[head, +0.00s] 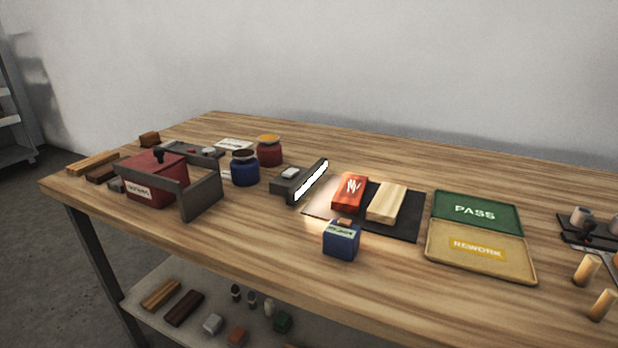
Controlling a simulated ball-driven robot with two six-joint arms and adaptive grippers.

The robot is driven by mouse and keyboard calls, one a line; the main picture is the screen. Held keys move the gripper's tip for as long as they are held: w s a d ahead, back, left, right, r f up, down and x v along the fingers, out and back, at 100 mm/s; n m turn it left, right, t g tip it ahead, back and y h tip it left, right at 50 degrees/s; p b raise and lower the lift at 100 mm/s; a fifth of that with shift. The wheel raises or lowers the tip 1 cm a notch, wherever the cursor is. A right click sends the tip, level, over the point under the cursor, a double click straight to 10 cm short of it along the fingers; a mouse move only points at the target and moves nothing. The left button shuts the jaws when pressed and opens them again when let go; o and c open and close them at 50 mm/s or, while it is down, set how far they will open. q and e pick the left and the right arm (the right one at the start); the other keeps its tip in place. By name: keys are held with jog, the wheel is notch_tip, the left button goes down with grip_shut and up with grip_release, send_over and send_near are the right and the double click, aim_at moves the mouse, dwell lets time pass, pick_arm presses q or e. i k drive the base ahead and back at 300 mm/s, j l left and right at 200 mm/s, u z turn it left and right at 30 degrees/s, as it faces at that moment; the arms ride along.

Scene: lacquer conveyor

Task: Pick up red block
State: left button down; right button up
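A red block (346,204) with white marks on its top lies on a dark mat (408,232). It sits on the left part of the mat, beside a pale wood block (387,203) on its right. A lit bar lamp (311,180) stands just left of the red block. Neither of my grippers shows in the head view.
A blue labelled box (341,243) stands at the mat's front edge. Green PASS (445,204) and yellow REWORK (437,262) trays are to the right. Jars (245,172) and a red lidded box (150,184) are to the left. The front middle of the table is clear.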

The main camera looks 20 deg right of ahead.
aim_at(349, 196)
jog(key=k+l, duration=0.7)
jog(key=k+l+u, duration=0.05)
jog(key=k, duration=0.05)
